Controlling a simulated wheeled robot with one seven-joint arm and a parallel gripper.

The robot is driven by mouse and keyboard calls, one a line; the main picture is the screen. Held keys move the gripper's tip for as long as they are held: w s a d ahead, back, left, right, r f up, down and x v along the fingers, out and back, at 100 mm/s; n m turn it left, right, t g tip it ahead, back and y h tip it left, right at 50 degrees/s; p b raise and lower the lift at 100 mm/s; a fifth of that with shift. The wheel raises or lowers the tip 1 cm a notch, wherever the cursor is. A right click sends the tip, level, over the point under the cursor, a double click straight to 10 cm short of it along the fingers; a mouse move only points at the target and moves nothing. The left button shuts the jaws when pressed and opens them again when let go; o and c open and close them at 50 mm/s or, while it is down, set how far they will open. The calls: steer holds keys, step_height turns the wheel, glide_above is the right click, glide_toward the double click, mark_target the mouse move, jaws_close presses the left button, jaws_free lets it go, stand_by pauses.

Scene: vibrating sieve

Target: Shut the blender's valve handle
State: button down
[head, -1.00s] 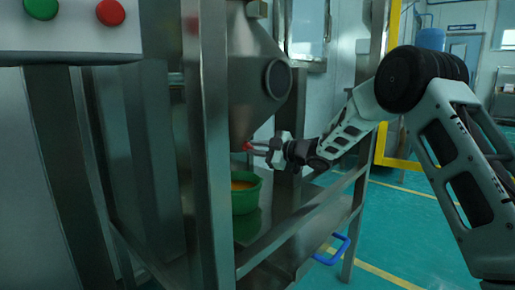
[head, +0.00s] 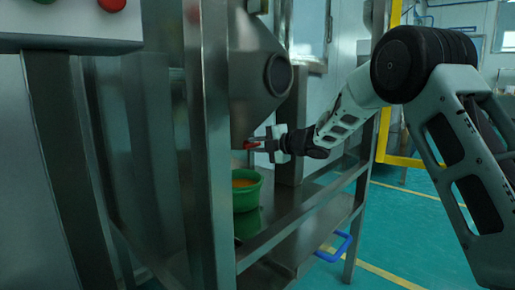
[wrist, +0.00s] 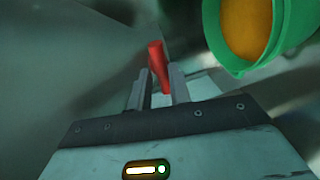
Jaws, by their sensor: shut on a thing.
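The blender (head: 255,75) is a steel cone-shaped vessel behind the frame post in the head view. Its red valve handle (head: 252,144) shows at the lower end of the cone. My gripper (head: 266,143) reaches in from the right at that height. In the wrist view the red handle (wrist: 157,60) stands between the two fingers of my gripper (wrist: 158,88), which is shut on it. The handle's far end sticks out past the fingertips. The valve body itself is hidden from both views.
A green bucket (head: 248,197) with orange contents stands on the steel shelf below the cone; its orange contents (wrist: 246,25) show at the wrist view's upper right. A steel post (head: 210,150) stands just left of the gripper. A blue handle (head: 335,250) is low at the right.

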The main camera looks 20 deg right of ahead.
steer(key=shift+s+a+f, duration=0.1)
steer(key=shift+a+f, duration=0.15)
steer(key=shift+f, duration=0.3)
steer(key=c, duration=1.4)
jaws_free()
steer(key=shift+r, duration=0.15)
steer(key=shift+d+r, duration=0.1)
steer(key=shift+d, duration=0.05)
steer(key=shift+s+d+r, duration=0.25)
steer(key=shift+d, duration=0.05)
steer(key=p+v, duration=0.5)
steer(key=v, duration=1.1)
steer(key=shift+s, duration=0.2)
